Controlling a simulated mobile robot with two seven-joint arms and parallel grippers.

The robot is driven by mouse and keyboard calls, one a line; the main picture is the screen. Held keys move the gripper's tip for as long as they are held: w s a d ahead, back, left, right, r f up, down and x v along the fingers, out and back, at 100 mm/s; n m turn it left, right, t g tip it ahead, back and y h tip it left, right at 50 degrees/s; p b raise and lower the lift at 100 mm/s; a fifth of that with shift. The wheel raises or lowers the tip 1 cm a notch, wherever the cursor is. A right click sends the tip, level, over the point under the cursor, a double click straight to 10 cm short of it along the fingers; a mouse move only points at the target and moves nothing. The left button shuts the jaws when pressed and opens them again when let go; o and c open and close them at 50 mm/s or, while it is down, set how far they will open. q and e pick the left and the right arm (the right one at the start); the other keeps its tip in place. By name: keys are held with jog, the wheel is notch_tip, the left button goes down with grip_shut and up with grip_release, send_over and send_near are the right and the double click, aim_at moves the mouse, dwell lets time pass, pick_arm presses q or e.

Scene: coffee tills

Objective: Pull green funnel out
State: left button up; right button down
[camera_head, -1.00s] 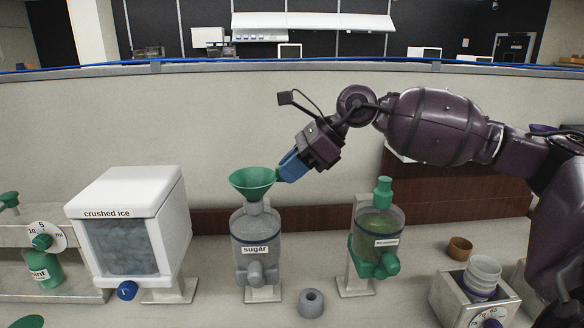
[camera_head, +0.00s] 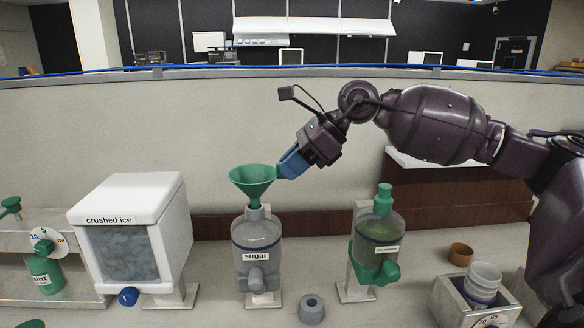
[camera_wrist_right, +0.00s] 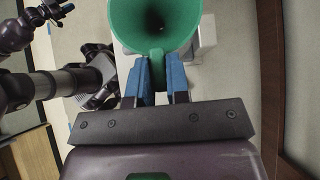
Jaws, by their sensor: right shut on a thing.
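The green funnel (camera_head: 253,181) stands upright over the sugar dispenser (camera_head: 257,245), a grey clear container with a "sugar" label. Its spout shows just above the dispenser's neck; I cannot tell whether the tip is still inside. My right gripper (camera_head: 284,169) comes from the right with blue fingers shut on the tab at the funnel's rim. In the right wrist view, the funnel (camera_wrist_right: 156,22) shows its open mouth, and its tab sits between the blue fingers of my right gripper (camera_wrist_right: 158,72).
A white crushed ice box (camera_head: 135,235) stands to the left. A green-capped dispenser (camera_head: 377,240) stands to the right. A grey ring (camera_head: 311,308) lies in front, and a brown cup (camera_head: 461,253) stands at right. The space above the funnel is clear.

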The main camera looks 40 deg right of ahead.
jog(key=shift+r+p, duration=0.95)
jog(key=shift+r, duration=1.4)
jog(key=shift+r+p, duration=0.3)
jog(key=shift+r, duration=0.3)
jog(key=shift+s+f, duration=0.1)
